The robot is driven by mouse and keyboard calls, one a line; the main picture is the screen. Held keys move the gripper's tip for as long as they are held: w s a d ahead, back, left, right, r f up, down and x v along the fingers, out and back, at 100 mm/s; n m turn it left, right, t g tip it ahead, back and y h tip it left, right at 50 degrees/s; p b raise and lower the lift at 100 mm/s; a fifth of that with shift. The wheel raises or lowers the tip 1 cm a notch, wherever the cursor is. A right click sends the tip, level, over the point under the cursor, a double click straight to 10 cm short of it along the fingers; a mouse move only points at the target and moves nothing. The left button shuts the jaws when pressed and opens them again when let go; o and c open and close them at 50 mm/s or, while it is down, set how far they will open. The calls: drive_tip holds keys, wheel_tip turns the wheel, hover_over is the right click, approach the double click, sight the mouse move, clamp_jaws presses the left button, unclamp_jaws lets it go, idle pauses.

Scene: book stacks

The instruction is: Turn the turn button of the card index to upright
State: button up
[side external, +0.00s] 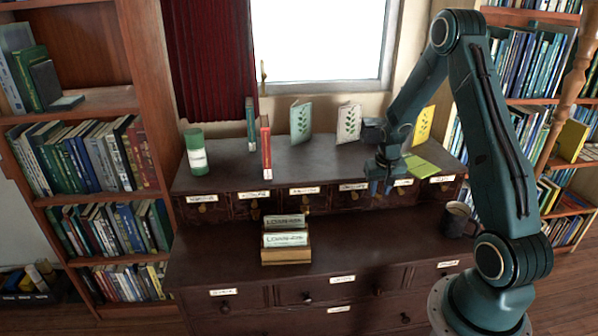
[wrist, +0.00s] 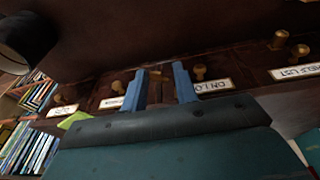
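The card index (side external: 329,201) is the row of small dark drawers with white labels along the back of the brown cabinet. Small brass-coloured fittings sit on its drawer fronts; a round knob (wrist: 200,73) shows in the wrist view just right of my fingers. My gripper (side external: 378,187) is at the drawer fronts right of centre, fingers pointing at them. In the wrist view, its two blue fingers (wrist: 162,80) stand apart, with a small brownish patch between them. I cannot tell clearly whether this is the turn button, or its angle.
A wooden tray (side external: 287,256) with loan cards stands on the lower ledge. A dark mug (side external: 458,220) is at right. Above the drawers are a green tin (side external: 196,151), a red book (side external: 266,147), other upright books and a green book (side external: 423,166) lying flat.

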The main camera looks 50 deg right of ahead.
drive_tip(key=w+a+r+n+h, duration=0.2)
drive_tip(key=a+r+n+h, duration=0.4)
drive_tip(key=a+r+h, duration=0.45)
drive_tip(key=h, duration=0.2)
approach(376, 198)
drive_tip(key=v, duration=0.5)
drive_tip(key=shift+w+a+n+g, duration=0.1)
drive_tip(key=shift+w+n+g, duration=0.2)
drive_tip(key=shift+w+g, duration=0.1)
drive_tip(key=shift+f, duration=0.1)
drive_tip(key=shift+x, duration=6.9)
drive_tip(key=shift+s, duration=0.1)
clamp_jaws()
